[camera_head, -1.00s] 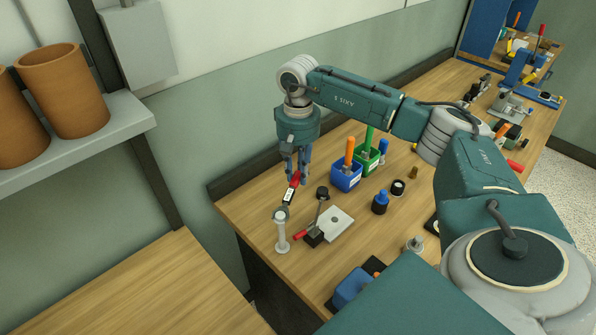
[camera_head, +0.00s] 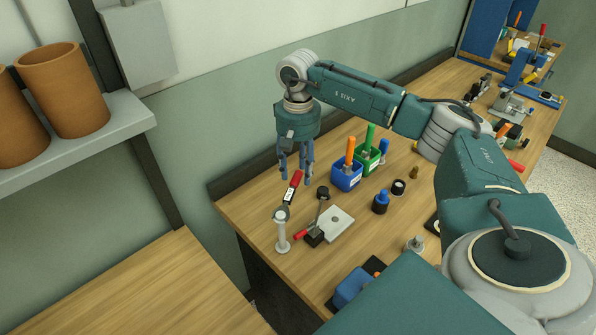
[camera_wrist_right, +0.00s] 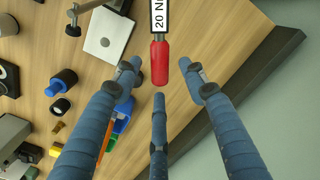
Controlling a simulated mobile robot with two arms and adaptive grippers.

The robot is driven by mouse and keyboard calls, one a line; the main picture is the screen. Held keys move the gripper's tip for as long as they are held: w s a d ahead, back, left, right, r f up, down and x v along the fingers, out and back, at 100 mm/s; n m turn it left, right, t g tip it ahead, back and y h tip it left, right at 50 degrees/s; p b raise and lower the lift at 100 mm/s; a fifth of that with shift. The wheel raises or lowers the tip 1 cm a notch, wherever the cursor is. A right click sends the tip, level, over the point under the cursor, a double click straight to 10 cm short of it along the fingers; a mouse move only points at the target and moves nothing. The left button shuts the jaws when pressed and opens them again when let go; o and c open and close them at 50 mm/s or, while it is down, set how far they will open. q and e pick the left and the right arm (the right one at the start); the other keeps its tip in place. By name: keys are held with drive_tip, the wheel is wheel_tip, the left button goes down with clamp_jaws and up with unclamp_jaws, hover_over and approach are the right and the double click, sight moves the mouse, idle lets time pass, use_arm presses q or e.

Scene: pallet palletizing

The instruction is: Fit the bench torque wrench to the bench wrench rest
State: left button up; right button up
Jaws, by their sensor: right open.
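The torque wrench (camera_head: 290,194) has a red handle and a black shaft with a white label, which reads "20 N" in the right wrist view (camera_wrist_right: 158,17). Its head end is at the top of a pale upright post (camera_head: 282,233), which looks like the wrench rest. I cannot tell how exactly the head sits there. My right gripper (camera_head: 297,174) is open at the red handle end. In the right wrist view its fingers (camera_wrist_right: 160,78) are spread around the handle's end, with gaps visible. My left gripper is not in view.
The wall runs close behind the bench.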

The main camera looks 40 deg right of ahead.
wheel_tip(320, 180, up, 11)
idle(0.3)
